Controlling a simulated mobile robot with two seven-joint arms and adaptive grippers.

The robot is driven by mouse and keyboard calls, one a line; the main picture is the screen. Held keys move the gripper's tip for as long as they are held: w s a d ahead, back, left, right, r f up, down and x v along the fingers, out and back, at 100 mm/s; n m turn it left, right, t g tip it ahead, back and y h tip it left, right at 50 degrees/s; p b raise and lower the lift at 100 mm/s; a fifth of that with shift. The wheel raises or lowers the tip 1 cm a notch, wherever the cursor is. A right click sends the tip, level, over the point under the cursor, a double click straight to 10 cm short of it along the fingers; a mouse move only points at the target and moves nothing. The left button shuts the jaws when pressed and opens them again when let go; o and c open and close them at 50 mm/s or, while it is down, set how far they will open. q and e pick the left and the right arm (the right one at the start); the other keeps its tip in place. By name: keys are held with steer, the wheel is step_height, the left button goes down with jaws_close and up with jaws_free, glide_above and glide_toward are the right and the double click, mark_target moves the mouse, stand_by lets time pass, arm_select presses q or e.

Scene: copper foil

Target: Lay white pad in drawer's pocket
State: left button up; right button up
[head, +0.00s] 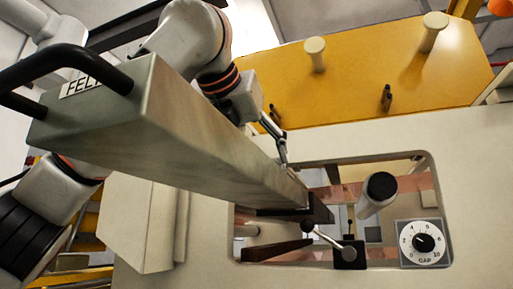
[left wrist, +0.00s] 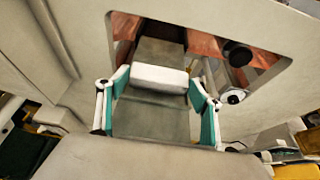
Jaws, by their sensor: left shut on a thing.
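A long grey drawer (head: 165,135) with a black handle (head: 70,68) and a partly hidden label sticks out from the machine panel. My left gripper (head: 281,152) reaches down behind the drawer's upper edge in the head view, and its fingertips are partly hidden there. In the left wrist view my left gripper (left wrist: 160,90) has its teal fingers on both ends of the white pad (left wrist: 160,78), shut on it. The pad is across a grey drawer surface (left wrist: 150,120). I cannot tell whether it touches the pocket. The pad and the pocket are hidden in the head view. My right gripper is not in view.
The beige panel (head: 470,160) has a window with copper-coloured foil (head: 412,183) behind it. A black-ended roller (head: 381,188) and a gap dial (head: 423,242) are at the right. A yellow plate (head: 370,75) with pegs stands behind.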

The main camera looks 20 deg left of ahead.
arm_select(q)
steer(key=shift+f, duration=0.15)
steer(key=shift+f+b, duration=0.45)
steer(key=shift+f, duration=0.15)
stand_by(0.4)
steer(key=o, duration=1.3)
